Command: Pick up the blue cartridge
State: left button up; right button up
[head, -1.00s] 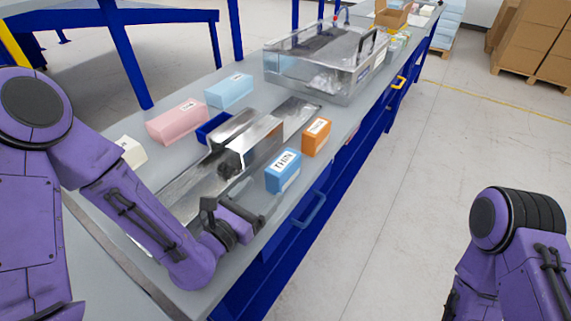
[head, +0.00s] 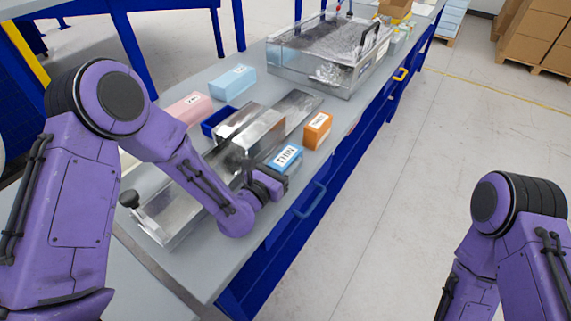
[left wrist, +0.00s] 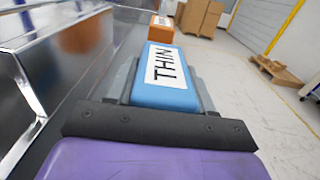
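The blue cartridge (head: 284,158), a block with a white label reading THIN, lies on the bench near its front edge. It also shows in the left wrist view (left wrist: 168,93), lengthwise ahead of the wrist. My left gripper (head: 276,178) is low at the near end of the cartridge. In the left wrist view its grey fingers (left wrist: 165,88) lie along both sides of the cartridge's near part, apart from each other. Any gap between fingers and cartridge is too small to make out. My right gripper is out of view; only upper parts of my right arm show.
An orange block (head: 317,130) lies just beyond the cartridge. A metal fixture (head: 238,150) stands close on the left. A light blue block (head: 231,83), a pink block (head: 189,107) and a dark blue tray (head: 212,122) lie farther back. A clear-walled box (head: 330,60) stands beyond.

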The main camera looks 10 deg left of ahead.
pick_arm(q)
jog(key=shift+c, duration=1.4)
jog(key=shift+r, duration=0.1)
